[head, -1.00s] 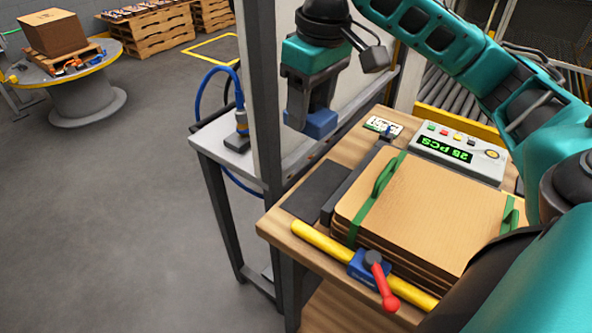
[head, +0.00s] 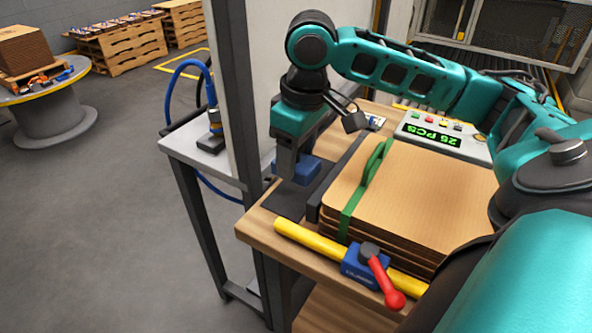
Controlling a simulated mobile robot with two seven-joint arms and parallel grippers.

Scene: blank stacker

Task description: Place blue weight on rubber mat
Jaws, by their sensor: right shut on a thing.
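The blue weight (head: 304,171) is a small blue block held in my right gripper (head: 291,175), which is shut on it and points down. The weight is over or at the dark rubber mat (head: 287,204), a flat dark rectangle on the left part of the wooden bench. I cannot tell whether the weight touches the mat. The gripper hides part of the weight and the weight and gripper hide part of the mat. My left gripper is not in view.
A strapped stack of brown cardboard blanks (head: 430,190) lies right of the mat, behind a yellow bar (head: 310,240) with a blue clamp and red lever (head: 385,282). A counter box (head: 442,134) reading "25 PCS" stands behind. A grey post (head: 238,110) rises left of the bench.

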